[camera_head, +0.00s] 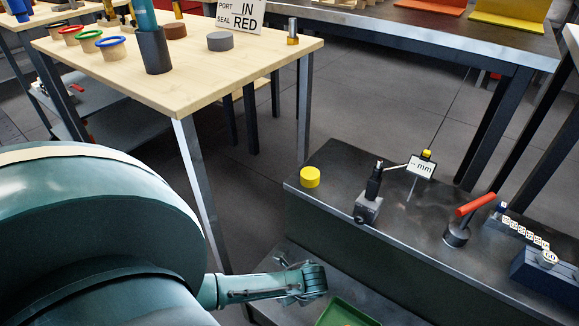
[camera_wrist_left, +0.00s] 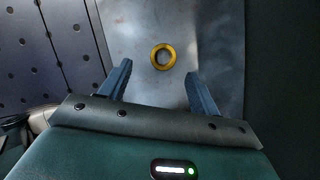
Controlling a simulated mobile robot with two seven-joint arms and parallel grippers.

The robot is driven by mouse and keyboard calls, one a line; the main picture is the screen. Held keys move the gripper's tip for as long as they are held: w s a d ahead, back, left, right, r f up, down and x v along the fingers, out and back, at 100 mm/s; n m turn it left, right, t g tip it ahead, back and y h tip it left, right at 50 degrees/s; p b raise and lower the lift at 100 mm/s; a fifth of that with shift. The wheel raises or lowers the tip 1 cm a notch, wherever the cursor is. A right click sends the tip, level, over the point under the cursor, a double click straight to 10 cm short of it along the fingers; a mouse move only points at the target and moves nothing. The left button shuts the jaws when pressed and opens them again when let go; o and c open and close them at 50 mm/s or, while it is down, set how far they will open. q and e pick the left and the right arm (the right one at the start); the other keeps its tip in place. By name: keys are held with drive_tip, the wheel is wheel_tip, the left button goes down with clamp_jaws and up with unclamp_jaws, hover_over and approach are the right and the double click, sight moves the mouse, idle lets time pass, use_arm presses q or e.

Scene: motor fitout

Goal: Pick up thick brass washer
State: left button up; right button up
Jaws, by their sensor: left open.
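The brass washer (camera_wrist_left: 154,57) is a thick yellow ring with a round hole, lying flat on a grey metal surface (camera_wrist_left: 140,25) in the left wrist view. My left gripper (camera_wrist_left: 158,70) is open, its two dark fingers apart on either side below the ring in the picture. The washer appears just beyond the fingertips, with nothing held between them. In the head view my left gripper (camera_head: 312,282) is low, beside the dark bench, over a lower grey surface. I cannot make out the washer there. My right gripper is not in view.
A dark bench (camera_head: 330,215) carries a yellow cylinder (camera_head: 310,177), a gauge with a small display (camera_head: 421,166) and a red-handled tool (camera_head: 475,205). A green tray (camera_head: 345,315) sits close to the gripper. A perforated panel (camera_wrist_left: 45,50) borders the surface at left.

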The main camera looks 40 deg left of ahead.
use_arm(q)
drive_tip(key=b+x, duration=0.1)
drive_tip(key=x, duration=0.1)
drive_tip(key=b+x, duration=0.3)
drive_tip(key=shift+w+d+f, duration=0.2)
drive_tip(key=shift+w+f, duration=0.1)
drive_tip(key=shift+f, duration=0.1)
drive_tip(key=shift+a+f, duration=0.1)
drive_tip(key=shift+f, duration=0.05)
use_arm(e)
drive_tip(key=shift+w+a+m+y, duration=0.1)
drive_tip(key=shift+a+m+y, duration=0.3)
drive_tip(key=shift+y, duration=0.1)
use_arm(q)
drive_tip(key=c, duration=1.1)
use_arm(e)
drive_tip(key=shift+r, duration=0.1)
